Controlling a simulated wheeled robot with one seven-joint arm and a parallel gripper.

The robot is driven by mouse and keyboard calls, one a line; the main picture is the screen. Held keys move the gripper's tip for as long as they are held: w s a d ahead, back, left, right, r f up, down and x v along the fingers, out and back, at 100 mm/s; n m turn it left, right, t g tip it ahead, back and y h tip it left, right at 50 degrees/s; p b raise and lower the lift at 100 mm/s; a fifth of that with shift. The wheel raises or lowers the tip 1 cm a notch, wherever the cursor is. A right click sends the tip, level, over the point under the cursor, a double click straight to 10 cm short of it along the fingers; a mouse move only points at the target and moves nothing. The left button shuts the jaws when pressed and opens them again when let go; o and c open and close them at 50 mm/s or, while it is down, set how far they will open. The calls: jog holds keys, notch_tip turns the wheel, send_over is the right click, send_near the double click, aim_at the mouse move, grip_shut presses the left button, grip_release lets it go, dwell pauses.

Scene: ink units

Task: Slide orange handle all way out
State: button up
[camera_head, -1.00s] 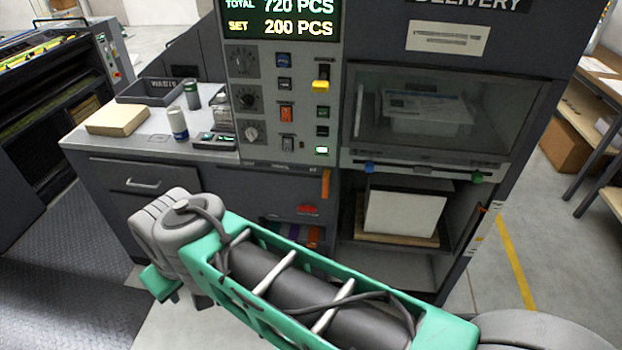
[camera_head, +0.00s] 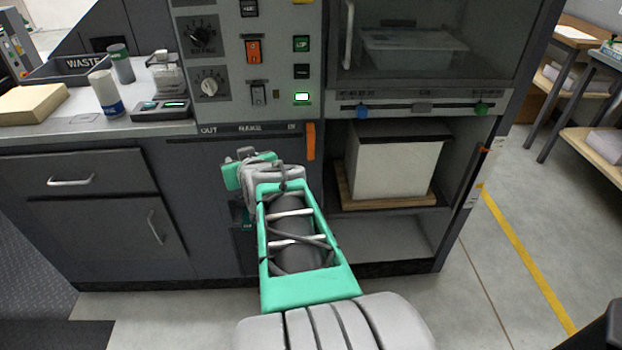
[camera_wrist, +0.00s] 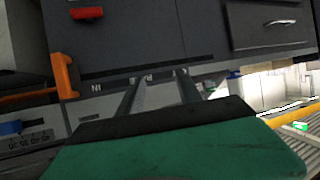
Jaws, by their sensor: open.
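The orange handle (camera_head: 311,140) hangs upright at the right end, marked IN, of a slot labelled OUT and RAKE on the machine front. In the wrist view, which is upside down, the orange handle (camera_wrist: 66,76) stands at the left. My gripper (camera_wrist: 156,77) is open and empty, its two dark fingers pointing at the panel near the slot labels. The handle is outside the fingers, beside them and not touching. In the head view my wrist sits just below the slot, left of the handle, and the fingertips are hidden.
Above right is a rail with a blue knob (camera_head: 362,111) and a green knob (camera_head: 481,108). An open bay below holds a white stack (camera_head: 392,168) on a wooden board. A counter (camera_head: 85,128) with small items lies left. A red part (camera_wrist: 87,13) shows on the panel.

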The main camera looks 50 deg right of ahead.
aim_at(311, 144)
jog(key=s+d+f+m+h+b, duration=0.25)
jog(key=s+d+h+b, duration=0.2)
jog(key=d, duration=0.35)
jog(key=s+d+f+m+h+b, duration=0.25)
jog(key=s+d, duration=0.25)
jog(key=d, duration=0.3)
jog(key=shift+n, duration=0.4)
jog(key=b+x, duration=0.1)
jog(key=x, duration=0.6)
jog(key=shift+w+r, duration=0.15)
jog(key=shift+w, duration=0.2)
jog(key=shift+c, duration=0.4)
grip_shut()
